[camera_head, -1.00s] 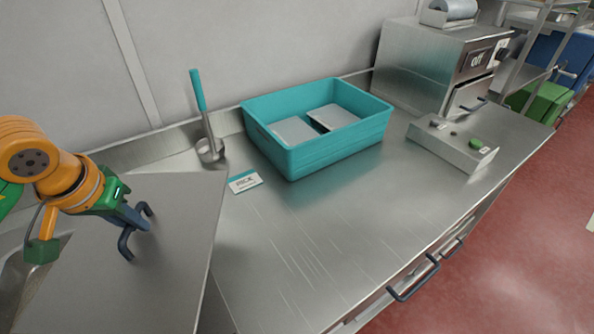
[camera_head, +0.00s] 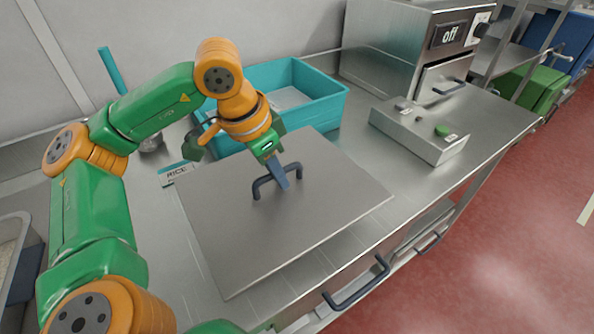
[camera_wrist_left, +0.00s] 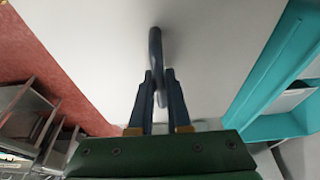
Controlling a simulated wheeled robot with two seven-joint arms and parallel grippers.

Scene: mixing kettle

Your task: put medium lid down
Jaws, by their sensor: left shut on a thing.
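The medium lid (camera_head: 235,235) is a flat, grey metal sheet with a dark, bar-shaped handle on top. In the head view it is over the front middle of the steel counter; I cannot tell whether it touches the counter. My left gripper (camera_head: 276,184) is shut on the lid's dark handle (camera_head: 262,183). In the left wrist view the gripper's fingers (camera_wrist_left: 160,88) close on the handle (camera_wrist_left: 155,50), and the lid's pale surface (camera_wrist_left: 215,45) fills the middle. My right gripper is not in view.
A teal bin (camera_head: 330,98) stands behind the lid, close to its far edge. A "RICE" card (camera_head: 176,171) lies at the lid's back left. A control box with a green button (camera_head: 420,128) and a steel machine (camera_head: 400,50) stand at the right. Red floor lies beyond the counter edge.

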